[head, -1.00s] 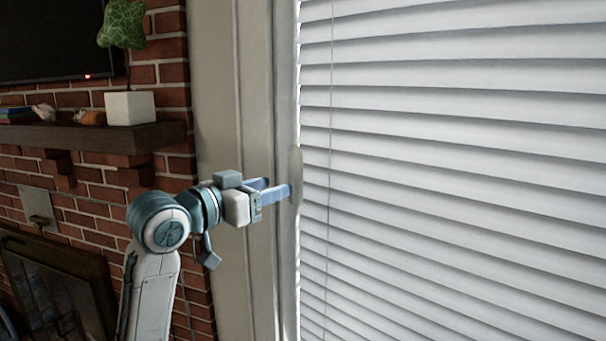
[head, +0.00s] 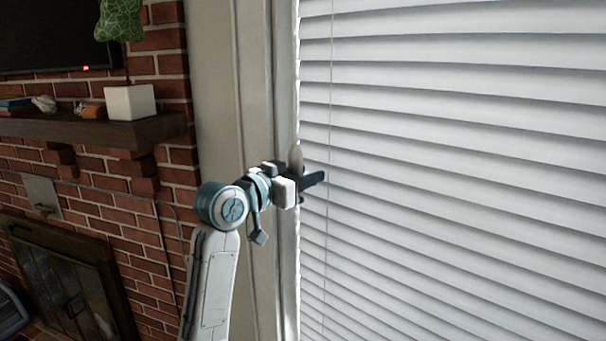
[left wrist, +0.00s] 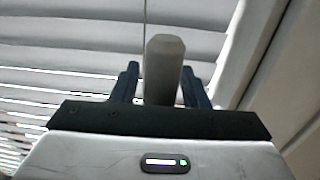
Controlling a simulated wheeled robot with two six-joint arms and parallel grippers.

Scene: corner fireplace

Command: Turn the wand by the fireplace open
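The wand (head: 296,158) is a pale grey handle in front of the window's left edge in the head view. In the left wrist view the wand (left wrist: 163,70) stands between my two dark fingers. My left gripper (head: 312,181) is at the wand, with its fingers reaching past it to the right. In the left wrist view my left gripper (left wrist: 161,84) is open around the wand, with a narrow gap on the left side; contact on the right side is unclear. The gripper hides the wand's middle in the head view. My right gripper is not in view.
White blinds (head: 460,170) with tilted slats fill the right side, and a thin cord (head: 329,130) hangs in front of them. The window frame (head: 255,90) is close behind my arm. The brick fireplace with its dark mantel (head: 95,133) and a white pot (head: 130,102) stands left.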

